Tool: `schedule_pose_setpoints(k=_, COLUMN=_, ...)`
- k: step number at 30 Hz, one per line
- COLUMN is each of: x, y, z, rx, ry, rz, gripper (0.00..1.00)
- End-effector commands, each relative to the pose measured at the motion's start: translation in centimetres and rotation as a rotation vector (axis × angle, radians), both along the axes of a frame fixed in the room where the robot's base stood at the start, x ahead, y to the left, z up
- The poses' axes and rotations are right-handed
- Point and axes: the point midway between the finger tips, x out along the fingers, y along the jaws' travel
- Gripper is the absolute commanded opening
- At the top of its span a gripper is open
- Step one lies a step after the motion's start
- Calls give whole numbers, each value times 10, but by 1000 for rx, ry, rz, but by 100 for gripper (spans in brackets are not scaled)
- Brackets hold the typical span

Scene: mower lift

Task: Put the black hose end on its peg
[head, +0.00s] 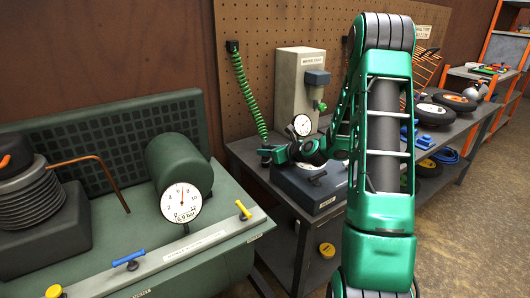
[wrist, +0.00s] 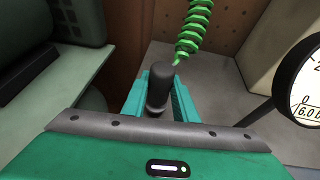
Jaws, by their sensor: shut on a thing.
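My gripper (wrist: 157,100) is shut on the black hose end (wrist: 157,78), which stands between its teal fingers. The green coiled hose (wrist: 194,28) runs upward from the hose end in the wrist view. In the head view the hose (head: 249,92) hangs from a black bracket (head: 232,46) high on the pegboard down to my gripper (head: 266,153). My gripper is at the left edge of the grey bench, left of a dial gauge. The black hose end is too small to make out in the head view. I cannot tell which part of the pegboard is the peg.
A dial gauge (head: 302,125) and a grey box-shaped machine (head: 297,85) stand close to my gripper on the bench (head: 240,150). The green compressor (head: 178,165) with its pressure gauge is at the left. The pegboard (head: 280,25) rises behind. Wheels (head: 435,113) lie farther right.

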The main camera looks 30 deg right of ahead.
Motion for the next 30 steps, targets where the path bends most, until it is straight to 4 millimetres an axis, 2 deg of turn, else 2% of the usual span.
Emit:
schedule_pose_setpoints(k=7, x=0, y=0, z=-5, rx=1, ry=0, rz=1, gripper=0)
schedule_pose_setpoints(k=8, x=0, y=0, z=-4, rx=1, ry=0, rz=0, gripper=33)
schedule_pose_setpoints(k=19, x=-2, y=-1, z=-3, rx=0, ry=0, rz=0, gripper=34)
schedule_pose_setpoints(k=30, x=-25, y=-4, z=7, rx=0, ry=0, rz=-1, gripper=34)
